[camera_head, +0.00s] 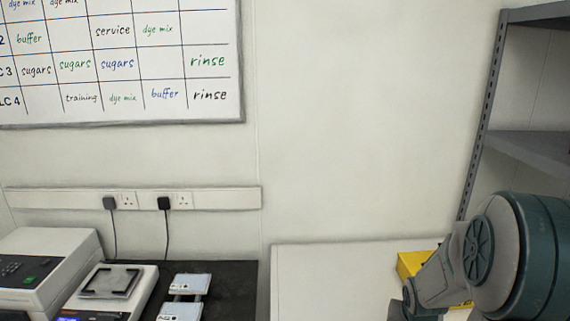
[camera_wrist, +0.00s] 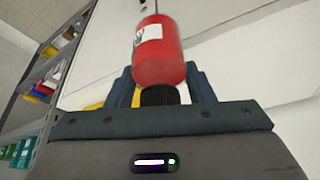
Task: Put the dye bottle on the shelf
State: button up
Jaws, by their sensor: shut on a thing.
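The dye bottle (camera_wrist: 162,58) is red with a white label and a black cap; in the wrist view it is between the fingers of my gripper (camera_wrist: 160,88), which is shut on it. Its cap points toward my palm. The grey metal shelf (camera_head: 515,147) stands at the right edge of the head view, partly cut off; a shelf rack (camera_wrist: 55,75) also shows at the left of the wrist view. My gripper and the bottle are not seen in the head view, where my arm fills the lower right.
A yellow object (camera_head: 410,264) lies on the white bench (camera_head: 330,270), partly behind my arm. Lab devices (camera_head: 45,260) stand at the lower left near a dark mat. Coloured items (camera_wrist: 42,90) sit on the rack in the wrist view. A whiteboard (camera_head: 180,75) hangs on the wall.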

jog(key=w+a+f+n+y, duration=0.1)
jog(key=a+f+n, duration=0.1)
jog(key=a+f, duration=0.3)
jog(key=w+a+f+n, duration=0.2)
jog(key=a+f, duration=0.3)
jog(key=a, duration=0.4)
jog(key=shift+w+a+n+t+y, duration=0.15)
jog(key=shift+a+n+t+y, duration=0.15)
jog(key=shift+a+n+y, duration=0.1)
jog(key=shift+d, duration=0.1)
